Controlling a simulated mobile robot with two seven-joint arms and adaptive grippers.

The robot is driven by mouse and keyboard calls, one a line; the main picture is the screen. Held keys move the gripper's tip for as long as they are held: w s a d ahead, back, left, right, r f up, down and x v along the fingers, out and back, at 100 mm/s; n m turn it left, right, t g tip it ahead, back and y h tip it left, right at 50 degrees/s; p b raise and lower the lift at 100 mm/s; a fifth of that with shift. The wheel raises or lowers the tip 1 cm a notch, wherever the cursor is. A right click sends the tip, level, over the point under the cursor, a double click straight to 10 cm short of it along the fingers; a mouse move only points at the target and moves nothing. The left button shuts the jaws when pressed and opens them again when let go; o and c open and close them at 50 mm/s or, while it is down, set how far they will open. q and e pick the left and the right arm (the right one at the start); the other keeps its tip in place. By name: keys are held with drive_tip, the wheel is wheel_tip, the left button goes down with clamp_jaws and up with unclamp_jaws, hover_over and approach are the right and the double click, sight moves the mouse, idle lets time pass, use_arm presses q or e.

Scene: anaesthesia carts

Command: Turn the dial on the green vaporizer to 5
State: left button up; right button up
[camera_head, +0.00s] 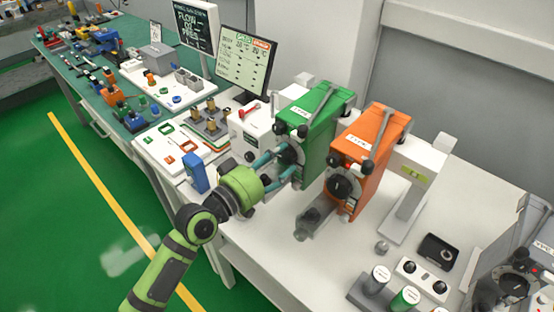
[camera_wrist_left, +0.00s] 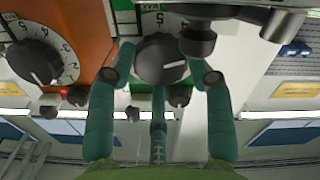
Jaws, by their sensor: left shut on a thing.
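The green vaporizer (camera_head: 318,125) stands on the white table, left of the orange vaporizer. My left gripper (camera_head: 280,160), with teal fingers, is at its front, around the dark dial. In the left wrist view the dial (camera_wrist_left: 160,62) sits between the fingers (camera_wrist_left: 168,84), shut on it. A figure 5 shows on the scale just above the dial there. Most of the scale is hidden, and I cannot tell the exact setting. My right gripper is not in view.
The orange vaporizer (camera_head: 368,150) stands close on the right; its dial (camera_wrist_left: 36,62) also shows in the left wrist view. A monitor (camera_head: 245,62) stands behind on the left. Jars and a black device (camera_head: 438,251) lie at the right front. The white table (camera_head: 290,255) has bare room in front.

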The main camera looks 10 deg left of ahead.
use_arm(q)
drive_tip(key=o, duration=0.9)
drive_tip(key=shift+r, duration=0.2)
drive_tip(key=shift+o, duration=1.4)
drive_tip(key=shift+f, duration=0.1)
drive_tip(key=v, duration=1.2)
